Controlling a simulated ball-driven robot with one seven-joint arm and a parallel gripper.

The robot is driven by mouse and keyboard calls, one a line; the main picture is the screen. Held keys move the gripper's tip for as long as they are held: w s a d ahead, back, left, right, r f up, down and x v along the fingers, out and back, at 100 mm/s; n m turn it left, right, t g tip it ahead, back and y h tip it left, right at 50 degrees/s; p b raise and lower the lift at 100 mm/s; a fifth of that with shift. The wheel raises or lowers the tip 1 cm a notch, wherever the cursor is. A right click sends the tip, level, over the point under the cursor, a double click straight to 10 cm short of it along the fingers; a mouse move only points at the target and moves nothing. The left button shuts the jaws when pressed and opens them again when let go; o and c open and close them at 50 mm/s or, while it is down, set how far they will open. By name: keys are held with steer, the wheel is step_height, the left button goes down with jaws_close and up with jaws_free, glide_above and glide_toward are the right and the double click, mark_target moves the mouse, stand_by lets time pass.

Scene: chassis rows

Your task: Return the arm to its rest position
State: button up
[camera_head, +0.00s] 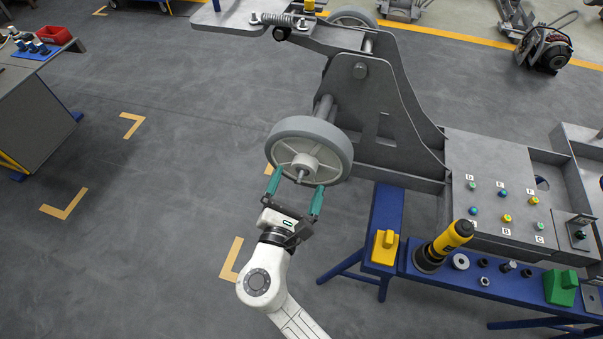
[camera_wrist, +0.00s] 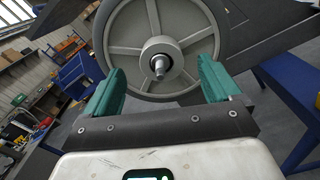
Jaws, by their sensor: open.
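My gripper (camera_head: 296,186) is open, with its two green fingers spread in front of the grey wheel (camera_head: 310,150). In the wrist view my gripper (camera_wrist: 163,85) has nothing between its fingers. The wheel also fills the upper middle of the wrist view (camera_wrist: 125,42), with its hub and a bare axle end (camera_wrist: 159,66) facing me between the fingers. The wheel sits on the axle of the grey chassis (camera_head: 375,110). Whether the fingertips touch the wheel cannot be told. My white arm reaches in from the bottom of the head view.
A blue bench (camera_head: 405,262) right of my gripper holds a yellow block (camera_head: 385,247), a yellow-black power tool (camera_head: 444,246), small rings and a green block (camera_head: 561,287). A grey table (camera_head: 35,105) stands at far left. The floor between, with yellow corner marks, is clear.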

steer(key=v, duration=0.6)
steer(key=shift+s, duration=0.4)
steer(key=s+d+f+m+g, duration=0.35)
steer(key=d+m, duration=0.25)
steer(key=d, duration=0.3)
steer(key=s+d+f+m+g+h, duration=0.1)
steer(key=s+d+f+m+g, duration=0.15)
steer(key=d+m+g, duration=0.5)
steer(key=s+d+f+m+g, duration=0.1)
steer(key=s+d+f+m, duration=0.2)
steer(key=d, duration=0.7)
steer(key=s+d+f+m+g+y, duration=0.1)
steer(key=s+f+m+g+y, duration=0.1)
steer(key=s+m+g+y, duration=0.2)
steer(key=s+m+y, duration=0.3)
steer(key=s+m, duration=0.4)
steer(key=s, duration=0.1)
steer(key=shift+s+d, duration=0.25)
steer(key=shift+s, duration=0.1)
